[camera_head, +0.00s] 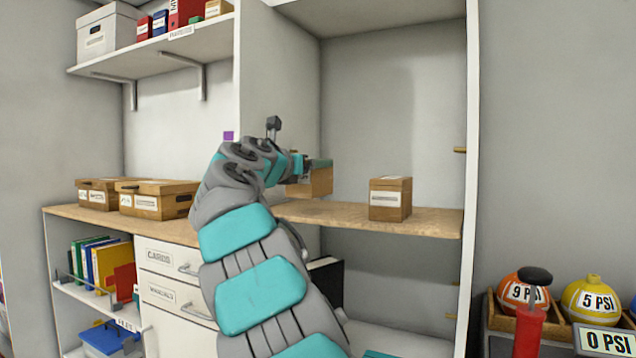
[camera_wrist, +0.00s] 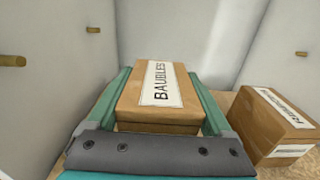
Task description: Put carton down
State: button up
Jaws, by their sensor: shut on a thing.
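My gripper (camera_wrist: 160,112) is shut on a brown carton (camera_wrist: 134,97) with a white label reading "BAUBLES". Its two green fingers lie along the carton's sides. In the head view the held carton (camera_head: 318,183) is partly hidden by my gripper (camera_head: 312,166) and arm. It is at the wooden shelf board (camera_head: 430,222) in the open cabinet, close to the board's surface. I cannot tell whether it touches the board. A second brown carton (camera_head: 390,198) with a white label stands on the board to the right. It also shows in the wrist view (camera_wrist: 262,122), apart from the held carton.
The cabinet's side walls (camera_head: 472,120) bound the shelf, and small wooden pegs (camera_head: 459,150) stick out of them. Labelled boxes (camera_head: 158,199) stand on the counter at left. A white shelf (camera_head: 150,48) hangs above them. Free board lies between the two cartons.

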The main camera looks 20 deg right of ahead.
aim_at(301, 181)
jog(key=shift+w+d+f, duration=0.1)
jog(key=shift+w+d, duration=0.05)
jog(key=shift+d, duration=0.4)
jog(key=shift+w+d+f, duration=0.1)
jog(key=shift+w+d, duration=0.05)
jog(key=shift+d, duration=0.35)
notch_tip(301, 181, down, 3)
jog(key=shift+f+b, duration=0.15)
jog(key=shift+b, duration=0.6)
jog(key=o, duration=1.5)
jog(key=v, duration=1.2)
